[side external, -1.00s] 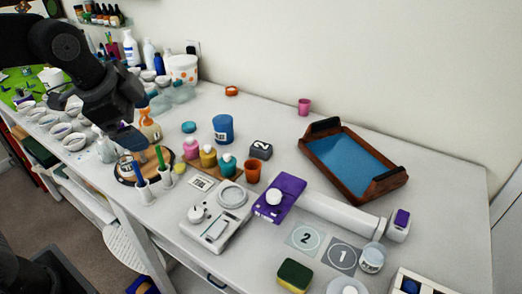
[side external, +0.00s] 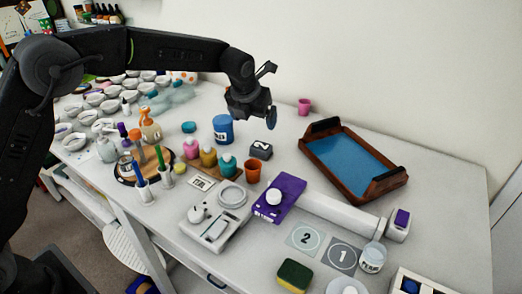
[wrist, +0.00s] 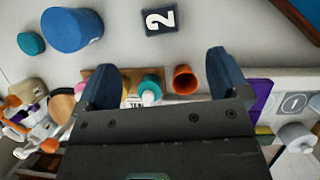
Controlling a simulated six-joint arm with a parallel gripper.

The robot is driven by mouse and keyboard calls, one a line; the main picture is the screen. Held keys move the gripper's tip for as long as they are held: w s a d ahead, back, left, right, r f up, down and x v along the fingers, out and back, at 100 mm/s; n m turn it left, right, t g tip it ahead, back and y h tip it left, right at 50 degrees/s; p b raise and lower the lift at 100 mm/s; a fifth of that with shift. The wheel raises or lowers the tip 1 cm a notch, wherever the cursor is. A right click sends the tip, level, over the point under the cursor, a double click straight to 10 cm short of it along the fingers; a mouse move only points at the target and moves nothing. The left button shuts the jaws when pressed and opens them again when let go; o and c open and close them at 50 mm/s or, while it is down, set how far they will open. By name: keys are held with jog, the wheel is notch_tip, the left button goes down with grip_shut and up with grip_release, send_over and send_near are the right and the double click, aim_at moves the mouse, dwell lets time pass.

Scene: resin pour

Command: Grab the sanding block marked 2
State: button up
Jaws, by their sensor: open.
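The sanding block marked 2 (side external: 260,150) is a small dark grey block with a white 2 on its top. It sits on the white table between the blue tub and the orange cup. In the wrist view the block (wrist: 160,20) lies beyond my fingertips, near the top edge and left of the middle between them. My gripper (side external: 262,117) is above the table, over and slightly behind the block, not touching it. The wrist view shows its two blue fingers (wrist: 164,75) wide apart with nothing held between them.
A blue tub (side external: 223,128), several coloured bottles (side external: 209,156) and an orange cup (side external: 253,171) stand close around the block. A purple box (side external: 280,199) lies in front. A wooden tray with blue inside (side external: 350,160) is to the right. Table behind the block is clear.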

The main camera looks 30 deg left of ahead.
aim_at(262, 144)
jog(key=x, duration=1.3)
jog(key=shift+a+f, duration=0.15)
jog(key=shift+f, duration=0.1)
jog(key=c, duration=1)
